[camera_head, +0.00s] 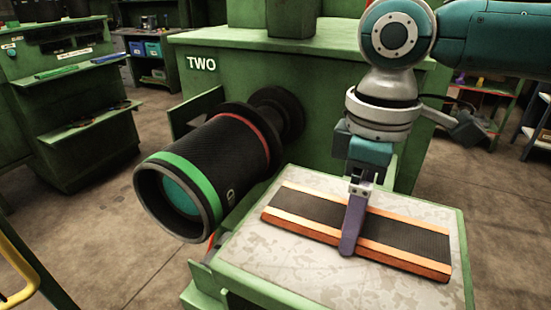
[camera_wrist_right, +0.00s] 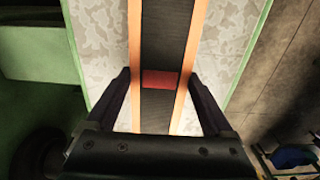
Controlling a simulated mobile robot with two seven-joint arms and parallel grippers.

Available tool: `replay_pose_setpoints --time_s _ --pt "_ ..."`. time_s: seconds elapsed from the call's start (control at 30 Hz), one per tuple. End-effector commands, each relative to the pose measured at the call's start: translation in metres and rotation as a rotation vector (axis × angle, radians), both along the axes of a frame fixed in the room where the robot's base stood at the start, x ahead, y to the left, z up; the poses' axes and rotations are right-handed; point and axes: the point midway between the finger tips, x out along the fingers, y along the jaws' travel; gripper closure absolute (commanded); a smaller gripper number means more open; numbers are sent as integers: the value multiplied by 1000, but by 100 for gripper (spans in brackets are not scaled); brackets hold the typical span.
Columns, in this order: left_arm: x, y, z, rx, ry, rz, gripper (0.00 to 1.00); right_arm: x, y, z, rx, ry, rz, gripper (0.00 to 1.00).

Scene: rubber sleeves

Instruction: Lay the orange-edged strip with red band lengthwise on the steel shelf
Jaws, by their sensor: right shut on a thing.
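The orange-edged strip (camera_head: 405,241) is black with orange long edges and lies along the pale, mottled steel shelf (camera_head: 262,250), roughly parallel to its far edge. I cannot tell whether it rests fully on the surface or sits slightly above it. In the right wrist view the red band (camera_wrist_right: 160,80) crosses the strip's black middle, between my fingers. In the head view a finger hides it. My right gripper (camera_head: 354,232) reaches down from above and is shut across the strip's width; its fingers also show in the wrist view (camera_wrist_right: 160,88). My left gripper is not in view.
A large black cylinder (camera_head: 228,160) with green and red rings sticks out of the green machine (camera_head: 330,70) marked TWO, left of the shelf. A yellow rail (camera_head: 20,270) stands at the lower left. Shelf surface in front of the strip is bare.

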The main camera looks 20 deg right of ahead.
Motion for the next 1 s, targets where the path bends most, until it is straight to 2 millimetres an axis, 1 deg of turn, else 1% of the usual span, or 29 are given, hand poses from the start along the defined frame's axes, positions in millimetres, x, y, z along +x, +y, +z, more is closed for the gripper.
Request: replay_pose_setpoints --time_s 0.03,0.13,0.37,0.47,0.57,0.8,0.9,1.0 --pt "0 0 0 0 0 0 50 0 0 0 0 0 0 11" --pt "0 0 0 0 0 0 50 0 0 0 0 0 0 0" --pt "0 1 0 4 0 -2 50 0 0 1 0 0 0 0" --pt "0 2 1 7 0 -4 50 1 0 7 1 -2 -1 0" --pt "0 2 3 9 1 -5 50 1 0 22 2 -2 0 0" --pt "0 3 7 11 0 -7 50 1 0 71 1 -3 0 0" --pt "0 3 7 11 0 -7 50 1 0 86 1 -3 0 0" --pt "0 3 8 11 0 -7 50 0 0 96 1 -2 0 0"
